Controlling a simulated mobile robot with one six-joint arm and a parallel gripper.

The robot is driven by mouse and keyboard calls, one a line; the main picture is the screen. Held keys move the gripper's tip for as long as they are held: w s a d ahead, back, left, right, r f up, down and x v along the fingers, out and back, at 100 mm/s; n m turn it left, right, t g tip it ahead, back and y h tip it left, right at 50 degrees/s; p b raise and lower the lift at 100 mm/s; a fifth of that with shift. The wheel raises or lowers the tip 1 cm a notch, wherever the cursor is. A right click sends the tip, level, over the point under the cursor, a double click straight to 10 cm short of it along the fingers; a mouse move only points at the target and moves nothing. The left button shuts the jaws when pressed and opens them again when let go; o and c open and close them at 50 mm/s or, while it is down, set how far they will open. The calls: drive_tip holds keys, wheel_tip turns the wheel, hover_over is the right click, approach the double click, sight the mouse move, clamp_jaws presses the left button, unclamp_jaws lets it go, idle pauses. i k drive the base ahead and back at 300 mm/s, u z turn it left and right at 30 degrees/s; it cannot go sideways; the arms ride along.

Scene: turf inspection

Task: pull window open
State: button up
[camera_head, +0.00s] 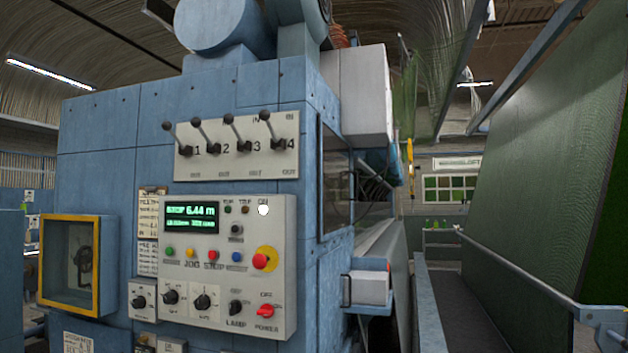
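A small window with a yellow frame (97,267) is set in the left part of the blue machine's front. A dark, round part shows dimly behind its pane. The frame appears to sit against the machine front, with no clear gap around it. I cannot make out a handle on it. A window-like opening with a dark edge (335,183) also shows on the machine's right side. My gripper is not in view.
A control panel (190,300) with a green display, buttons, knobs and a red stop button on yellow juts out right of the yellow-framed window. Several levers (229,137) stick out above it. A metal rail (520,272) and sloping green turf (545,150) stand at right.

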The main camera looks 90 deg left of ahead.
sight(336, 212)
drive_tip(key=u, duration=0.3)
drive_tip(key=k, duration=0.25)
drive_tip(key=u, duration=2.65)
drive_tip(key=k, duration=0.7)
drive_tip(key=z, duration=0.3)
drive_tip(key=i, duration=1.05)
drive_tip(key=z, duration=0.15)
